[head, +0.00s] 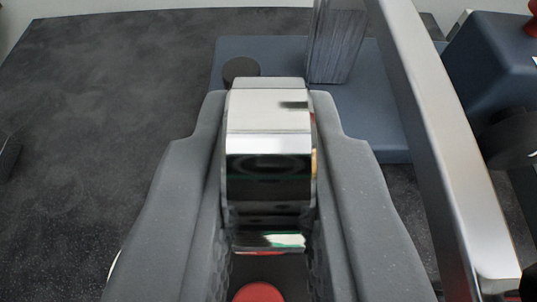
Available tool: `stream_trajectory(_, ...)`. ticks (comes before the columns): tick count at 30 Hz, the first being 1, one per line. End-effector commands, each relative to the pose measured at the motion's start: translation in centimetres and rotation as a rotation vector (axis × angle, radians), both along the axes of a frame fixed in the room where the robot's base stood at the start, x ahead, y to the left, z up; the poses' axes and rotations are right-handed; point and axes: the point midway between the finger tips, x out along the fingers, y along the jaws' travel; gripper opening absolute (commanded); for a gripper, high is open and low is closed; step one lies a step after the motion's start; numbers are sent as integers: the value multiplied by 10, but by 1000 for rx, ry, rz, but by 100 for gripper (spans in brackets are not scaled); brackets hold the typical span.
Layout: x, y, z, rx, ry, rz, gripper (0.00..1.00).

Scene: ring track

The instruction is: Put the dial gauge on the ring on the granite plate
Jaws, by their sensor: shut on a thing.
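My gripper (268,105) reaches forward from the bottom of the head view, with its two grey fingers shut on a shiny chrome, drum-shaped thing. This looks like the dial gauge (268,145), seen edge-on, with its face not showing. A small gold part shows at its right side. A red round thing (258,292) shows between the fingers at the bottom edge; I cannot tell whether it belongs to the gauge. I cannot make out a ring, and I cannot tell which surface is the granite plate.
Ahead is a blue-grey slab (285,55) with a black disc (241,69) and a grey upright block (337,45). A metal bar (432,120) slants close on the right, before a blue housing (495,60).

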Motion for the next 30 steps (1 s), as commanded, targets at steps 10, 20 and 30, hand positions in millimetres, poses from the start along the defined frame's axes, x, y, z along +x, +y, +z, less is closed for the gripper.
stream_trajectory(10,0,-1,-1,1,0,-1,36)
stream_trajectory(20,-5,-2,3,1,-1,-3,36)
stream_trajectory(30,-48,-2,20,2,1,-1,36)
